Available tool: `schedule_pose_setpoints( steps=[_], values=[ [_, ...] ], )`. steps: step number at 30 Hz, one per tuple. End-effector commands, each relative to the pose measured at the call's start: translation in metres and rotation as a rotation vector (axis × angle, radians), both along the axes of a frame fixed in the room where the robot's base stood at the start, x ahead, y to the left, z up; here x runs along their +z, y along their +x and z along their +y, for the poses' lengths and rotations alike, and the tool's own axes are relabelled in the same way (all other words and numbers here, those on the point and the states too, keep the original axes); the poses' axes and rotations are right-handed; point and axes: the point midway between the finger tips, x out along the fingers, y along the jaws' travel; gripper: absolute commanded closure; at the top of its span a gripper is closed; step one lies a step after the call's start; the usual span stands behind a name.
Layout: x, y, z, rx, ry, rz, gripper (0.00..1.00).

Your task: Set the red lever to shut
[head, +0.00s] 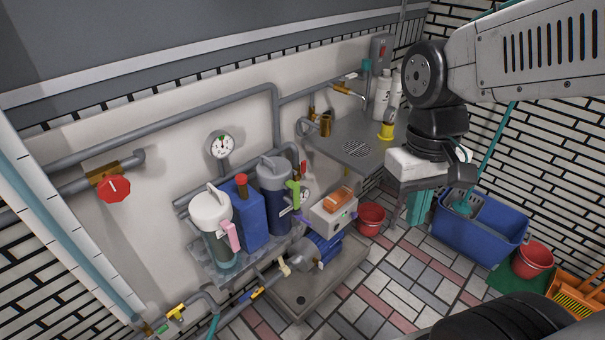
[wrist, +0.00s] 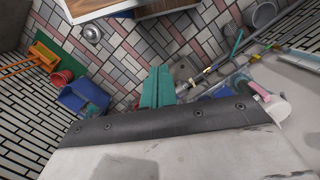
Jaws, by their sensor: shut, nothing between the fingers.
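A small red lever (head: 303,170) stands roughly upright on the pipework just right of the dark blue filter housing (head: 273,195) in the head view. Its base is partly hidden, and I cannot tell its exact setting. A round red knob (head: 113,188) with a white mark sits on a brass valve on the left wall pipe. In the wrist view I cannot make out the red lever.
A green handle (head: 294,194), a pink handle (head: 231,236) and a pressure gauge (head: 220,146) crowd the pipework. A white box (head: 333,218) with an orange top stands in front. A metal sink counter (head: 340,130), a red bucket (head: 371,219) and a blue bin (head: 478,236) are nearby. The middle floor is mostly clear.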

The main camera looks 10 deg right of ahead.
Motion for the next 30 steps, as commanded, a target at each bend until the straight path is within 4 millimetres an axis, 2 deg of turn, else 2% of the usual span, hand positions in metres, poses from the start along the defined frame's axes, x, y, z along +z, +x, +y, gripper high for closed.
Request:
schedule_pose_setpoints(
  steps=[4, 11, 17, 21, 30],
  values=[
    [-0.036, 0.039, -0.003, 0.035, -0.007, 0.051, 1.00],
    [-0.107, 0.111, -0.006, 0.171, -0.008, 0.011, 1.00],
    [-0.184, 0.174, -0.007, 0.346, -0.005, -0.088, 1.00],
    [-0.243, 0.216, -0.005, 0.493, -0.007, -0.190, 1.00],
    [-0.370, 0.293, 0.011, 0.872, -0.058, -0.501, 1.00]
  ],
)
